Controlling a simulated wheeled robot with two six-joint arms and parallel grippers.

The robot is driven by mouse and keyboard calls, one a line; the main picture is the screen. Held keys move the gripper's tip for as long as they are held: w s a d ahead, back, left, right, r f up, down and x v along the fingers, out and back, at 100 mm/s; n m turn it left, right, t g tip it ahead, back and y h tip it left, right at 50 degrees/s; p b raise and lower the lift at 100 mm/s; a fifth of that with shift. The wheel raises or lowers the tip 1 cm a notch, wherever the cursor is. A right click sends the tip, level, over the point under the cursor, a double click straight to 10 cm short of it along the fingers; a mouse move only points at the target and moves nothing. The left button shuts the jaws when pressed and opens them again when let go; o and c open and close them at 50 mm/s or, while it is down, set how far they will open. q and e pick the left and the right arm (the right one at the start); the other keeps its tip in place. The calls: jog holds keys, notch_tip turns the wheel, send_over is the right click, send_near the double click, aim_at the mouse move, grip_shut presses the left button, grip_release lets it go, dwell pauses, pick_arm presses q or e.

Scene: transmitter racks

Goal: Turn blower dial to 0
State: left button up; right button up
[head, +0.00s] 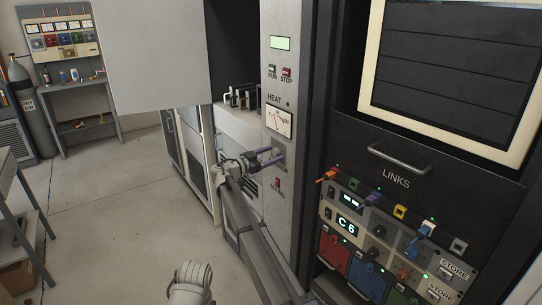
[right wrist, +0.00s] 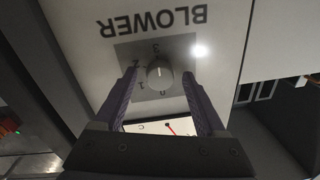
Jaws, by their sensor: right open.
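The blower dial (right wrist: 160,75) is a round grey knob on a square grey plate under the upside-down BLOWER label in the right wrist view. The figures 3, 1 and 0 show around it, 3 on the label side and 0 on the opposite side. A pale mark on the knob seems to lie toward the 3. My right gripper (head: 270,157) is open, with one dark finger on each side of the dial; I see no clear contact. In the head view the gripper mostly hides the dial. My left gripper is not in view.
The light panel (head: 280,95) carries RUN and STOP buttons, a HEAT meter (head: 279,121) and a small red switch (head: 277,184) below. To the right are a handle (head: 398,160) and a LINKS panel with coloured plugs. Open floor (head: 90,220) lies at left.

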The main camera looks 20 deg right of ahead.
jog(key=shift+c, duration=0.2)
grip_shut()
dwell(0.3)
